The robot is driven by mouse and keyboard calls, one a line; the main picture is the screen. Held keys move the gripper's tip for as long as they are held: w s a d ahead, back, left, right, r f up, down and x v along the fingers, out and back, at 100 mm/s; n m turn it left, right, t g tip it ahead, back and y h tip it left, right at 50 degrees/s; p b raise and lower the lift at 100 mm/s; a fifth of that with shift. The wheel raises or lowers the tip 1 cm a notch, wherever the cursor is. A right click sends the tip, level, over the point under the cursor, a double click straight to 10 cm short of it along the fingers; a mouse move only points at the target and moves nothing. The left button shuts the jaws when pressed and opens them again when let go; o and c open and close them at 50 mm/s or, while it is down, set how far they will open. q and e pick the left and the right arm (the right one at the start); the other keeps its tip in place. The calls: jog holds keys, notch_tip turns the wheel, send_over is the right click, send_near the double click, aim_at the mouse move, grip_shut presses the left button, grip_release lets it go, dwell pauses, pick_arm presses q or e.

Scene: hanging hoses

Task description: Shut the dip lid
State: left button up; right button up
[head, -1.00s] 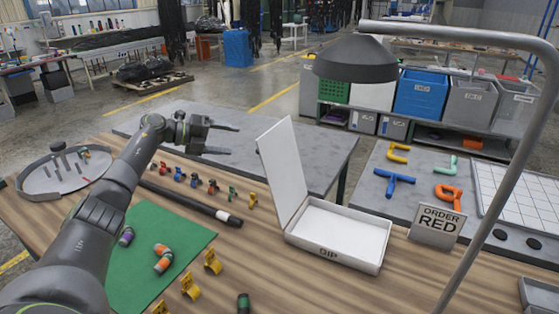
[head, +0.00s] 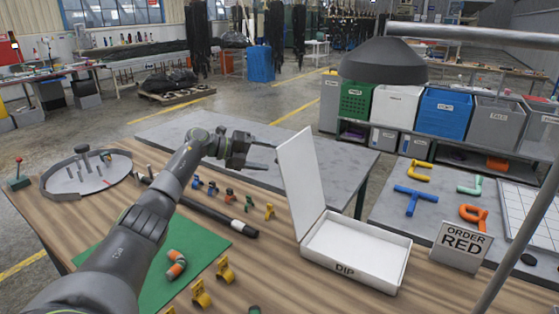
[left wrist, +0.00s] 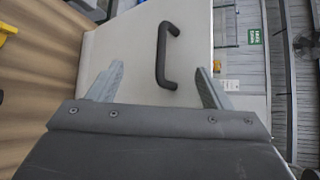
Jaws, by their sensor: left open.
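The white dip box (head: 352,255), marked DIP, stands on the wooden table right of centre in the head view. Its lid (head: 302,180) is up, standing steeply on the box's left side and leaning slightly left. My left gripper (head: 270,154) is just left of the lid, near its upper part, open and empty. In the left wrist view the lid's outer face (left wrist: 132,62) carries a dark handle (left wrist: 167,55), which lies beyond and between the two open fingertips (left wrist: 160,82). The fingers look apart from the handle. My right gripper is not in view.
An ORDER RED sign (head: 461,246) stands right of the box. A lamp (head: 384,62) hangs above on a grey pole. A grey table (head: 343,165) is behind.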

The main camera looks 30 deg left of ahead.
pick_arm(q)
jog(key=shift+b+x, duration=0.5)
jog(key=shift+x, duration=1.85)
jog(key=c, duration=0.6)
grip_shut()
jog(key=shift+f, duration=0.1)
